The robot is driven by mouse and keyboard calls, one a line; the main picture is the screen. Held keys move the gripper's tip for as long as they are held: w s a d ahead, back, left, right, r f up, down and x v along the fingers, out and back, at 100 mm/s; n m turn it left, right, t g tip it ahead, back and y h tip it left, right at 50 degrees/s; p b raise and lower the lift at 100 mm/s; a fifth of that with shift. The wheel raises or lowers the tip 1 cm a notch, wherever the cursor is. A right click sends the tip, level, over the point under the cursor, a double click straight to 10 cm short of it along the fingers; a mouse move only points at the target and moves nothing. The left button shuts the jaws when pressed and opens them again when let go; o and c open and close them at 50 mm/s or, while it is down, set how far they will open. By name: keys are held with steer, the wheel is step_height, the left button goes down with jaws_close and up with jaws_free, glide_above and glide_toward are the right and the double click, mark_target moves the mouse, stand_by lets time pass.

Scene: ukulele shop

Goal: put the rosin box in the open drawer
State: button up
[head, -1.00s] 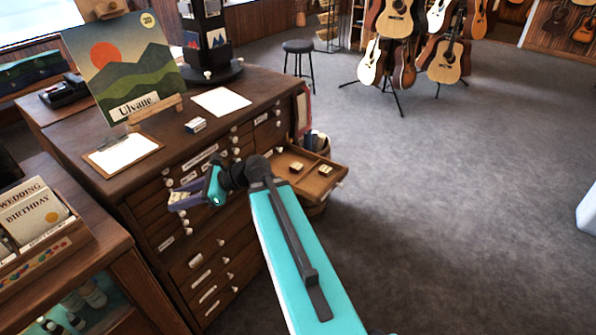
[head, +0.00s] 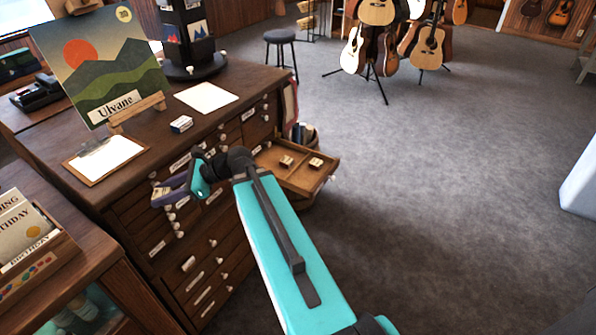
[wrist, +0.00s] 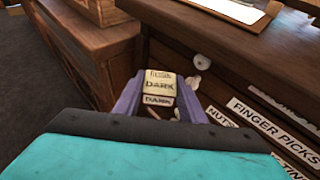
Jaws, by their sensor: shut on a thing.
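The rosin box (wrist: 159,90), a small cream and brown box with "DARK" on it, sits between the purple fingers of my gripper (wrist: 157,97) in the wrist view. My gripper is shut on it. In the head view my gripper (head: 168,193) is in front of the cabinet's drawer fronts, left of the open drawer (head: 319,183). The box is hard to make out there. The open drawer sticks out at the cabinet's right end. It has dividers and holds two small light boxes (head: 286,161) (head: 316,163).
The dark wooden cabinet (head: 150,180) has many white-knobbed drawers. On its top are a small blue and white box (head: 181,124), a clipboard (head: 104,159) and a picture (head: 95,65). A card counter (head: 70,262) stands at left. The carpet at right is clear.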

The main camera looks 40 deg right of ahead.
steer(key=s+d+f+m+t+h+b, duration=0.2)
steer(key=d+f+b, duration=0.45)
steer(key=d, duration=0.55)
steer(key=s+d+f+m+t+h+b, duration=0.1)
steer(key=s+d+f+m+b, duration=0.1)
steer(key=d+f+b, duration=0.55)
steer(key=s+d+f+m+h+b, duration=0.1)
steer(key=s+d+f+b, duration=0.1)
steer(key=s+d+b, duration=0.2)
steer(key=s+d+f+m+t+h+b, duration=0.1)
steer(key=s+d+b, duration=0.3)
steer(key=d, duration=0.7)
steer(key=s+d+f+m+t+h+b, duration=0.1)
steer(key=s+d+f+b, duration=0.3)
steer(key=d, duration=0.4)
steer(key=shift+m+h+b, duration=0.5)
steer(key=shift+h+b, duration=0.1)
steer(key=shift+h, duration=0.2)
steer(key=b, duration=0.3)
glide_above(304, 184)
steer(key=shift+d+f, duration=0.1)
steer(key=shift+f, duration=0.6)
